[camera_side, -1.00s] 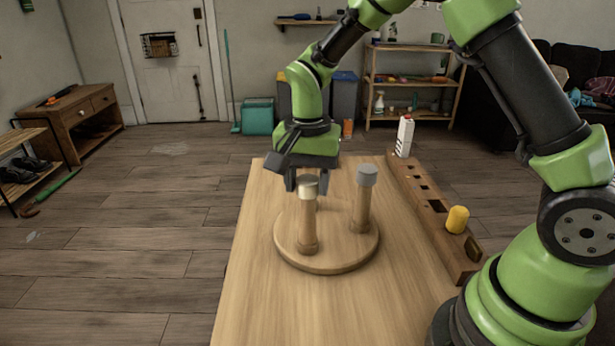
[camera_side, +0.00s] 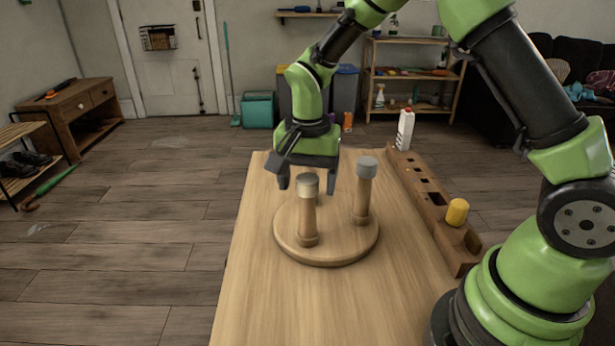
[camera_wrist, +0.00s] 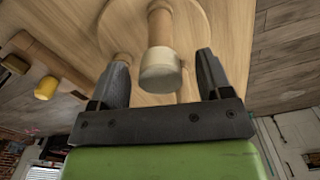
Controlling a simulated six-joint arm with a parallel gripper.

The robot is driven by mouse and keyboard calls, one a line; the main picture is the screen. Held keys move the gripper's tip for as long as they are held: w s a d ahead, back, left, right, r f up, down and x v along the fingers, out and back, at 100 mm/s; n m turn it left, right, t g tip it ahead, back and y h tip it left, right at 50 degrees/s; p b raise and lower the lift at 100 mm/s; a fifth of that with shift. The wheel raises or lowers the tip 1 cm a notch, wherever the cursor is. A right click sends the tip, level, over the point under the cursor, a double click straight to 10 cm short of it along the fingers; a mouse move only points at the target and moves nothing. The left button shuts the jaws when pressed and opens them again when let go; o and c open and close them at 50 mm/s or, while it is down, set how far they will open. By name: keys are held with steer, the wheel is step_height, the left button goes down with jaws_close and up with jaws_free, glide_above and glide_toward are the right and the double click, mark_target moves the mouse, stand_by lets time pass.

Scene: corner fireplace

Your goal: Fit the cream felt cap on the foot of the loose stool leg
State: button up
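A round wooden stool seat (camera_side: 345,258) lies on the table with legs standing up. The front leg (camera_side: 307,224) has a pale cap (camera_side: 307,184) at its top. The right leg (camera_side: 362,202) has a grey cap (camera_side: 367,167). In the wrist view a cream cap (camera_wrist: 160,72) sits on a leg's end (camera_wrist: 160,27), between my spread fingers (camera_wrist: 162,75), with gaps either side. How deeply it is seated, I cannot tell. The front leg hides part of the space behind it.
A wooden rack (camera_side: 428,205) with several square holes runs along the table's right side and holds a yellow cap (camera_side: 457,212). The table's left and front areas (camera_side: 255,300) are clear.

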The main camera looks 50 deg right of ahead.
step_height(320, 180, up, 10)
steer(key=shift+f, duration=0.25)
steer(key=s+r+n+t+y, duration=0.1)
steer(key=s+r+n+t, duration=0.2)
steer(key=s, duration=0.6)
steer(key=s+a+r+n+t+y, duration=0.1)
steer(key=s+r+n+t, duration=0.3)
steer(key=s, duration=0.6)
steer(key=shift+a+r+n, duration=0.15)
steer(key=shift+r+n, duration=0.25)
